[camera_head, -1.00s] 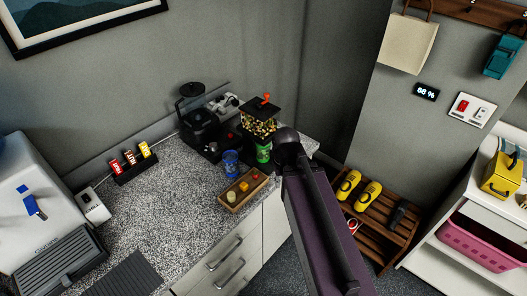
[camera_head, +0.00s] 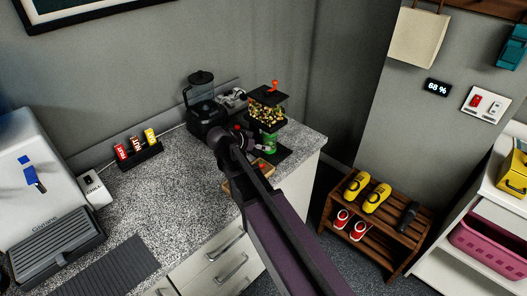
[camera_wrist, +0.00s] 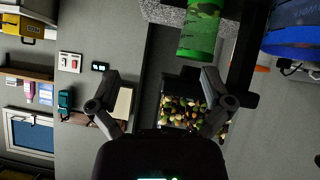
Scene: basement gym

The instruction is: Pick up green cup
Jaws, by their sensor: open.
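The green cup (camera_head: 268,143) stands upright on the counter at the back right, under the black-framed dispenser (camera_head: 268,112) of mixed nuts or candies. In the wrist view the green cup (camera_wrist: 201,36) is at the top, right of centre, and its upper part is cut off by the frame. My gripper (camera_head: 246,140) is at the left of the cup in the head view, partly hidden by my arm. In the wrist view my gripper (camera_wrist: 160,84) has its fingers spread with nothing between them. The cup is ahead of and apart from the fingers.
A blue cup (camera_wrist: 297,38) stands close by at the wrist view's right edge; my arm hides it in the head view. My arm partly covers a wooden tray (camera_head: 231,190). The counter's left middle (camera_head: 150,195) is clear.

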